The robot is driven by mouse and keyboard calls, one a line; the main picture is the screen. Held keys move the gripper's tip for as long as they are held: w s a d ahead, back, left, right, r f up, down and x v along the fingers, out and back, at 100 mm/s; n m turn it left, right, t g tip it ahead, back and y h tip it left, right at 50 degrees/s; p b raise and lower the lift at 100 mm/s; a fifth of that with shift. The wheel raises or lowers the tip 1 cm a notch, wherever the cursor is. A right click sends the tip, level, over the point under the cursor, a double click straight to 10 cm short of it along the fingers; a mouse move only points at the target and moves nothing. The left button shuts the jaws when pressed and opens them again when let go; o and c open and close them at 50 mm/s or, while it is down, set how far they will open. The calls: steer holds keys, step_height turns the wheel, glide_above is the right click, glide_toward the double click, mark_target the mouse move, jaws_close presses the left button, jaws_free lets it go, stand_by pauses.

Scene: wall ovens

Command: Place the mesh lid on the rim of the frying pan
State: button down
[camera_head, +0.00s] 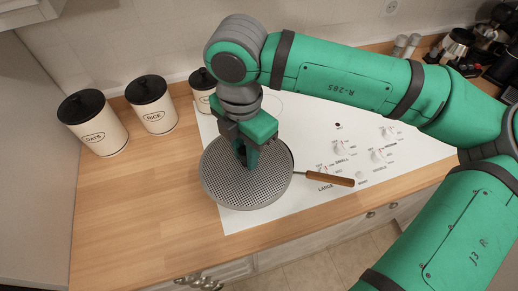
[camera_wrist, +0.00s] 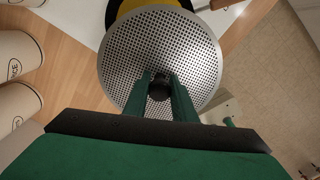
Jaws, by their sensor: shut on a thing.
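The round grey mesh lid (camera_head: 232,187) is level or nearly so over the frying pan on the white cooktop. It fills the middle of the wrist view (camera_wrist: 160,45). My gripper (camera_head: 246,160) is shut on the lid's dark knob (camera_wrist: 159,88), between both fingers. The lid hides most of the pan. The pan's wooden handle (camera_head: 329,179) points right. In the wrist view, a dark curved pan rim (camera_wrist: 112,12) and a yellow patch show past the lid's top edge, so the lid looks off-centre. I cannot tell whether lid and rim touch.
The white cooktop (camera_head: 245,220) has several knobs to the right of the pan. Canisters marked OATS (camera_head: 94,125) and RICE (camera_head: 152,106), plus a third (camera_head: 203,92), stand at the back left. The wooden counter (camera_head: 140,205) is clear at front left.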

steer(key=shift+w+d+f, duration=0.45)
steer(key=shift+w+f, duration=0.8)
steer(key=shift+f, duration=0.5)
steer(key=shift+w+d+f, duration=0.4)
steer(key=shift+w+f, duration=0.9)
steer(key=shift+f, duration=0.4)
steer(key=shift+w+d+f, duration=0.45)
steer(key=shift+w+f, duration=0.8)
steer(key=shift+f, duration=0.5)
steer(key=shift+f, duration=0.15)
steer(key=c, duration=1.5)
jaws_free()
steer(key=shift+o, duration=0.2)
step_height(320, 180, up, 12)
steer(key=shift+r, duration=0.15)
steer(key=shift+d, duration=0.1)
